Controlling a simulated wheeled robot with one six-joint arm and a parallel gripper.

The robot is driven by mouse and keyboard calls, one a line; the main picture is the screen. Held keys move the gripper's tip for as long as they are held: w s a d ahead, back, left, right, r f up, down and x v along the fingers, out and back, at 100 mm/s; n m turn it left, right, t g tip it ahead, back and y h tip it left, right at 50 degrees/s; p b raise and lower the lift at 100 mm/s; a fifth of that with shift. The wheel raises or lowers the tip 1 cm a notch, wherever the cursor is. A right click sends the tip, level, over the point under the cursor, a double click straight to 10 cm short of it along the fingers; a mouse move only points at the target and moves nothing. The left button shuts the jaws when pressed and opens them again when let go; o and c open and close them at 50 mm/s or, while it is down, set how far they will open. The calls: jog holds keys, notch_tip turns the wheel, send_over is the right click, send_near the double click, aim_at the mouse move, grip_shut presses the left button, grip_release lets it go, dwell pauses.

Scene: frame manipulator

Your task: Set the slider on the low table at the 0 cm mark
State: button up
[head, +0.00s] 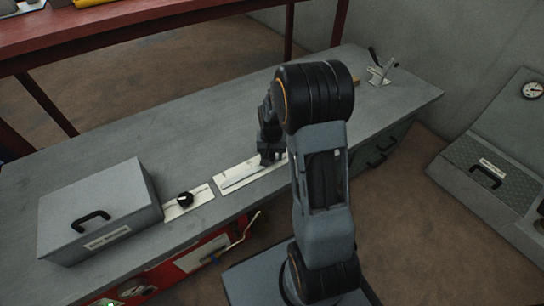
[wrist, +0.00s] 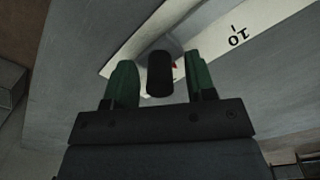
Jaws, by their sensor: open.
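The slider's dark knob (wrist: 160,76) shows in the wrist view, with a small red mark at its right side. It stands on a pale scale plate (wrist: 262,22), where a "10" and a tick are printed to the right of the knob. My gripper (wrist: 156,84) is open, its green fingers on either side of the knob with a visible gap at each side. In the head view my gripper (head: 268,152) is over the right part of the scale plate (head: 236,178), on the low grey table (head: 110,140). My arm hides the plate's right end; the 0 mark is not readable.
A grey lidded box (head: 98,205) and a small plate with a black knob (head: 185,200) stand left of the scale. A lever (head: 382,72) is at the table's far right. A red-framed bench (head: 150,30) runs behind. The table behind the scale is clear.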

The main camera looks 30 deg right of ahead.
jog(key=shift+f, duration=0.1)
grip_shut()
dwell(0.5)
